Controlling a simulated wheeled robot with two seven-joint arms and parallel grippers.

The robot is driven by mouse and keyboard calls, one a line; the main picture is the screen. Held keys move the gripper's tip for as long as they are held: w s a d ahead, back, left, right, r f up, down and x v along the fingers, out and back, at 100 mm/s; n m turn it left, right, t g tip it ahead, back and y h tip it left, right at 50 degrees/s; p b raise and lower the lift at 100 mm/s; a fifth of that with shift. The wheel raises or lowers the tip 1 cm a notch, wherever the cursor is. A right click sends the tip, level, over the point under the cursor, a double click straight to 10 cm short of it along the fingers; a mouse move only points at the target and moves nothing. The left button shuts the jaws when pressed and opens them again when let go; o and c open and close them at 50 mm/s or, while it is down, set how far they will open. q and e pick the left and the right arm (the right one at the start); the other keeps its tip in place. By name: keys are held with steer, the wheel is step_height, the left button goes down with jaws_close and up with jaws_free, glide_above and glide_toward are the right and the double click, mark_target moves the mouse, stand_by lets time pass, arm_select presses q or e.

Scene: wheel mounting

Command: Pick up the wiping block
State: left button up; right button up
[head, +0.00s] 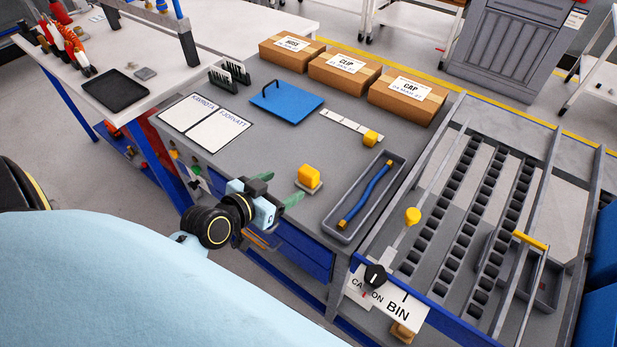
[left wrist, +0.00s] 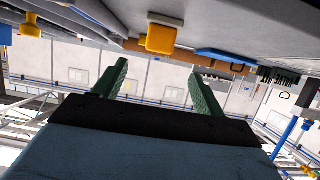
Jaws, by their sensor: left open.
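A yellow block on a pale base (head: 309,176), which looks like the wiping block, stands on the grey bench top near its front edge. In the left wrist view the yellow block (left wrist: 161,38) shows above the gap between the fingers. My left gripper (head: 277,190) is just left of the block in the head view, apart from it. Its green fingers are spread and empty, as the left wrist view (left wrist: 158,84) also shows. My right gripper is in neither view.
A grey tray (head: 337,233) with a blue tool (head: 366,196) lies right of the block. Bare bench surrounds the block.

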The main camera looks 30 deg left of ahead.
mark_target(306, 172)
arm_select(q)
steer(key=x, duration=1.3)
steer(key=shift+r+b, duration=0.2)
steer(key=shift+b, duration=0.1)
steer(key=shift+c, duration=0.4)
steer(key=c, duration=1)
